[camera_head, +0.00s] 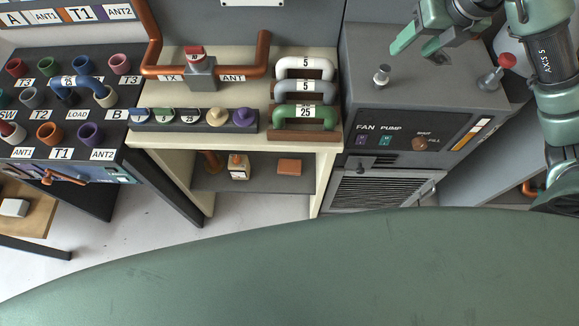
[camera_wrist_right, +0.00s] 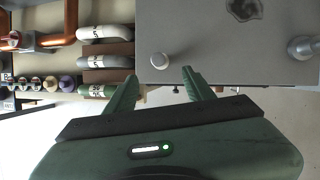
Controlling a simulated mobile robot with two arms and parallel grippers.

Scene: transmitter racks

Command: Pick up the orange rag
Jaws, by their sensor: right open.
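A small flat orange piece (camera_head: 289,167) lies on the lower shelf of the cream bench in the head view; it looks like the folded orange rag, but it is too small to be sure. It does not show clearly in the right wrist view. My right gripper (camera_head: 420,42) is open and empty above the grey cabinet top, well to the right of and above the orange piece. In the right wrist view its two fingers (camera_wrist_right: 160,80) are apart, with a small metal knob beyond them. My left gripper is not in view.
The cream bench (camera_head: 328,165) carries copper pipes and several U-shaped links above the shelf. A bottle (camera_head: 238,166) stands left of the orange piece. The grey cabinet (camera_head: 365,90) has a metal knob (camera_head: 382,75) and a red-tipped lever (camera_head: 497,72) on top.

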